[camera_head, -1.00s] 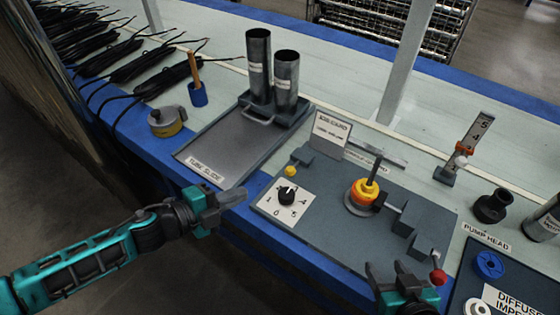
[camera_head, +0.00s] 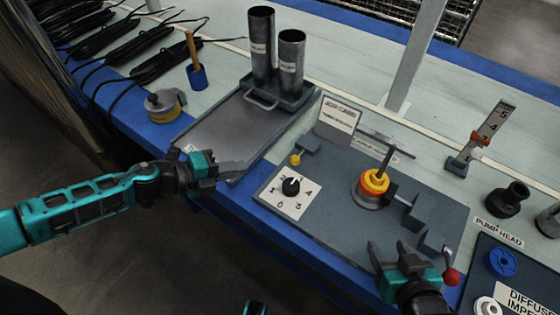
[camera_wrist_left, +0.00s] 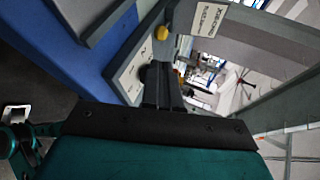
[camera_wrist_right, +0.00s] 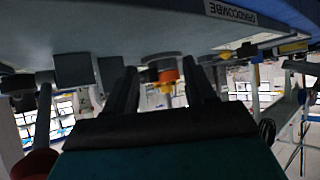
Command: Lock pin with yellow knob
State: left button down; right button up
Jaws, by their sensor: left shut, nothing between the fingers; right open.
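A small yellow knob (camera_head: 296,159) sits on a grey block behind the white numbered dial plate (camera_head: 291,208) on the grey fixture board. It also shows in the left wrist view (camera_wrist_left: 161,33), beyond my fingers. The pin itself is too small to make out. My left gripper (camera_head: 238,168) is shut and empty, over the front edge of the tube slide tray, left of and apart from the knob. My right gripper (camera_head: 388,249) is open and empty near the board's front right, with fingers spread in the right wrist view (camera_wrist_right: 162,80).
A post with yellow and orange rings (camera_head: 375,183) stands on the board between the knob and my right gripper. A red-ball lever (camera_head: 451,276) is close right of my right gripper. A job card (camera_head: 339,115) stands behind the knob. Two metal tubes (camera_head: 262,48) stand on the tray.

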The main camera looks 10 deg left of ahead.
aim_at(290, 161)
pick_arm(q)
jog(key=b+x, duration=0.1)
jog(key=x, duration=1.1)
jog(key=shift+d+b, duration=0.15)
jog(key=shift+b, duration=0.25)
pick_arm(e)
jog(key=shift+w+a+f, duration=0.25)
jog(key=shift+w+a, duration=0.05)
jog(key=shift+w, duration=0.15)
pick_arm(q)
jog(key=shift+w, duration=0.15)
pick_arm(e)
jog(key=shift+s+f, duration=0.1)
jog(key=shift+s, duration=0.05)
